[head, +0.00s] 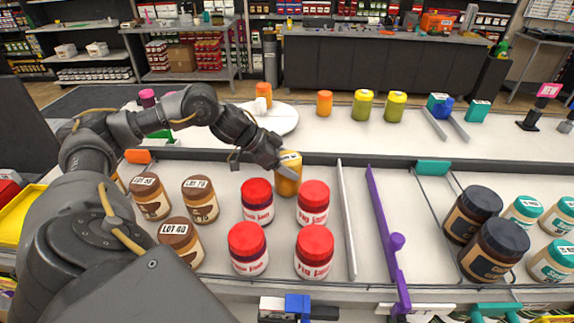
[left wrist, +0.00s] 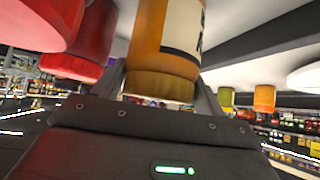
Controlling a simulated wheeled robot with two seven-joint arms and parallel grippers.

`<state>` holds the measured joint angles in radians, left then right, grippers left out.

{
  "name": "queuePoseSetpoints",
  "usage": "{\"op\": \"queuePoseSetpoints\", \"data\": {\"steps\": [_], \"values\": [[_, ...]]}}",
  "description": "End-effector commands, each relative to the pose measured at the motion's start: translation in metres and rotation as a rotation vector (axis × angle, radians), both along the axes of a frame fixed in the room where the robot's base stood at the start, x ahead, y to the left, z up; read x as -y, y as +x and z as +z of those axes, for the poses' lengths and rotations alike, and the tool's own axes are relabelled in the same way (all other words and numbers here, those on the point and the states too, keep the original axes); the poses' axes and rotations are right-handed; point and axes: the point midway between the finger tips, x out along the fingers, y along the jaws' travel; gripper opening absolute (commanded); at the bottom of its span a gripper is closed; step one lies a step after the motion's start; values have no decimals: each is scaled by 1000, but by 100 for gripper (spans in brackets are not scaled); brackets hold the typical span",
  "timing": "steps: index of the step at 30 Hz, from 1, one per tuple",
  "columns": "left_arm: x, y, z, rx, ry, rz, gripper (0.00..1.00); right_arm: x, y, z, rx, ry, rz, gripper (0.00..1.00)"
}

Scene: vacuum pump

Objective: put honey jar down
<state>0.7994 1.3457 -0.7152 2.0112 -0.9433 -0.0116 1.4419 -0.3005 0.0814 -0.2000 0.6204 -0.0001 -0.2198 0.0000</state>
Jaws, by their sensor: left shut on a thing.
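The honey jar (head: 287,178), amber with a yellow lid, stands upright among the red-lidded jars, at the back edge of the white display surface. My left gripper (head: 284,168) reaches in from the left and is shut on it. In the left wrist view the honey jar (left wrist: 165,45) sits between the two fingers, with part of a white label showing. I cannot tell whether its base touches the surface. My right gripper is not in view.
Red-lidded fig jam jars (head: 313,203) stand close on both sides and in front. Brown-lidded jars (head: 201,199) are at left. A white divider (head: 346,220) and a purple divider (head: 388,240) lie to the right. Orange (head: 324,103) and yellow-lidded jars (head: 362,105) stand on the counter behind.

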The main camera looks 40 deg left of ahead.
Motion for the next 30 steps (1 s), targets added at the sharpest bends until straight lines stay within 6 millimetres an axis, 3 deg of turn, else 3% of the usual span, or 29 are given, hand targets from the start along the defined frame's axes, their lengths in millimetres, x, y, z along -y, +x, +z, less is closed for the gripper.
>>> {"op": "queuePoseSetpoints", "data": {"steps": [15,16,18,21,30], "values": [[0,1,-13,4,-1,1,28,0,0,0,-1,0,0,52],[0,0,-13,2,0,0,74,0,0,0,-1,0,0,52],[0,0,-13,2,0,0,83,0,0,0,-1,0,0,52],[0,0,-13,1,0,1,93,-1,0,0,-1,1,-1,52],[0,0,-10,2,0,0,93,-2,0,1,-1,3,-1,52]]}}
